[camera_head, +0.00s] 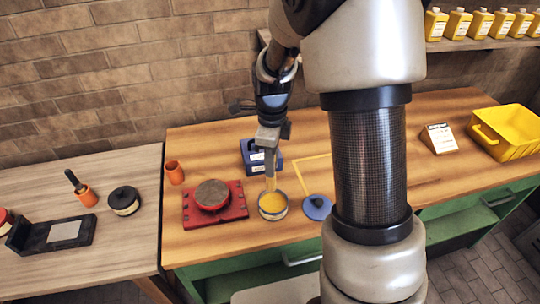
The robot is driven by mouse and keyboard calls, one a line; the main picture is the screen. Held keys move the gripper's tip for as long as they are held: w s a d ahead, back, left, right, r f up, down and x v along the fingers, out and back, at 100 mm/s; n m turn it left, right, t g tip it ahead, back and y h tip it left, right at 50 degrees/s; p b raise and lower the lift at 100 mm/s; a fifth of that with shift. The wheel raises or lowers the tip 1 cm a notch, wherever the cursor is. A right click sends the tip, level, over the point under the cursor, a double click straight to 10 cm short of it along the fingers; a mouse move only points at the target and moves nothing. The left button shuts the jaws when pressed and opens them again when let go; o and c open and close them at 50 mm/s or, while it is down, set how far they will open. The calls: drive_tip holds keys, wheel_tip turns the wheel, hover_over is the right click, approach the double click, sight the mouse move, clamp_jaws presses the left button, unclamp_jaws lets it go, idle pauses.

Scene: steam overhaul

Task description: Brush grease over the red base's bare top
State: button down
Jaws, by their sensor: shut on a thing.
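The red base (239,208) lies on the wooden bench left of centre, with a round, dull brown top (212,192) that shows no yellow grease. Just right of it stands a small pot (272,213) with a blue band, filled with yellow grease (266,203). My gripper (269,143) is above the pot, shut on a brush (270,170) that points down. The brush's lower end is at or in the grease; I cannot tell how deep. The bristles are hard to make out.
A blue lid (317,208) lies right of the pot and a blue box (250,158) stands behind. An orange cup (175,174) is behind left of the base. A yellow crate (519,142) and a card (438,138) are far right. My arm hides part of the bench.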

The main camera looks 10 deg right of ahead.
sight(273, 181)
drive_tip(key=shift+s+d, duration=0.25)
drive_tip(key=shift+d, duration=0.05)
drive_tip(key=shift+f, duration=0.2)
drive_tip(key=shift+f+b, duration=2.2)
drive_tip(key=shift+f, duration=0.65)
drive_tip(key=shift+f+b, duration=0.4)
drive_tip(key=shift+f, duration=0.15)
drive_tip(key=shift+r, duration=0.1)
drive_tip(key=shift+r+p, duration=2.7)
drive_tip(key=shift+r, duration=0.75)
